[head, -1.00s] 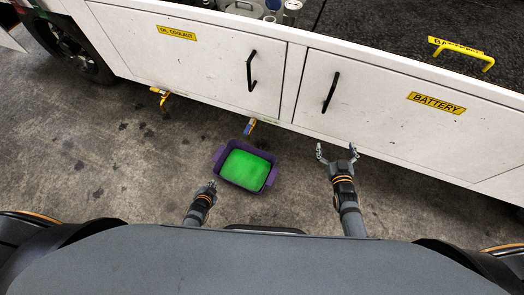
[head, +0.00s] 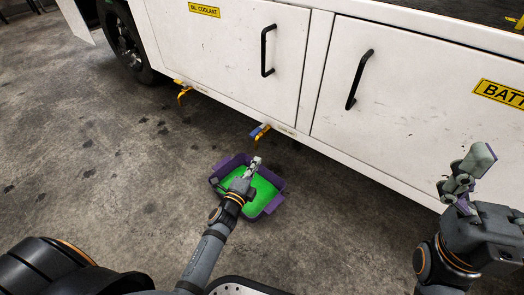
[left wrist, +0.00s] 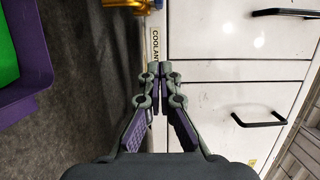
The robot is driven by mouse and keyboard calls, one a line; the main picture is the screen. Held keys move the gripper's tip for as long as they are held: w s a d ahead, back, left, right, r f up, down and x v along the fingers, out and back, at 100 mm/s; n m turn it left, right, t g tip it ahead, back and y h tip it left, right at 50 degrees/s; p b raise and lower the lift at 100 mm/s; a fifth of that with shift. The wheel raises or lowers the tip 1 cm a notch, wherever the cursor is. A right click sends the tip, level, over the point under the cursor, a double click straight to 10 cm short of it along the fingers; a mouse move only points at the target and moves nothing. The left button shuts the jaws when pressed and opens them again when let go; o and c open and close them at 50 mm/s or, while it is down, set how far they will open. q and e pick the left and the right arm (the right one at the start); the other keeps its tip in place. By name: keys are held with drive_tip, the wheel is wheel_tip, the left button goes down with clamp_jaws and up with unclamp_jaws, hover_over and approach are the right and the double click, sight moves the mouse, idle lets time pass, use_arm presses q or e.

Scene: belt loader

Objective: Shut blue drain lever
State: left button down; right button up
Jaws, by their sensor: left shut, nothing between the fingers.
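The blue drain lever (head: 260,133) sits on a small brass-coloured valve under the lower edge of the white cabinet, above the far rim of the purple tray. My left gripper (head: 257,161) is shut and empty, over the tray and just short of the lever. In the left wrist view its closed fingertips (left wrist: 160,66) lie in front of the cabinet's edge, below the COOLANT label. Yellow metal and a little blue show at the top of that view, cut off by the frame. My right gripper (head: 466,170) is open and empty, at the right, away from the lever.
The purple tray (head: 274,206) holds green liquid and stands on the concrete floor. Another yellow valve (head: 183,95) hangs under the cabinet to the left. The white cabinet (head: 230,70) with black handles blocks the far side. The floor at left is clear.

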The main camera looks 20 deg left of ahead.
sight(258, 131)
use_arm(q)
drive_tip(key=w+a+b, duration=0.1)
drive_tip(key=w+a, duration=0.1)
drive_tip(key=w, duration=0.9)
drive_tip(key=shift+w+a, duration=0.2)
drive_tip(key=shift+a, duration=0.2)
drive_tip(key=shift+a+m+h, duration=0.3)
drive_tip(key=shift+h, duration=0.2)
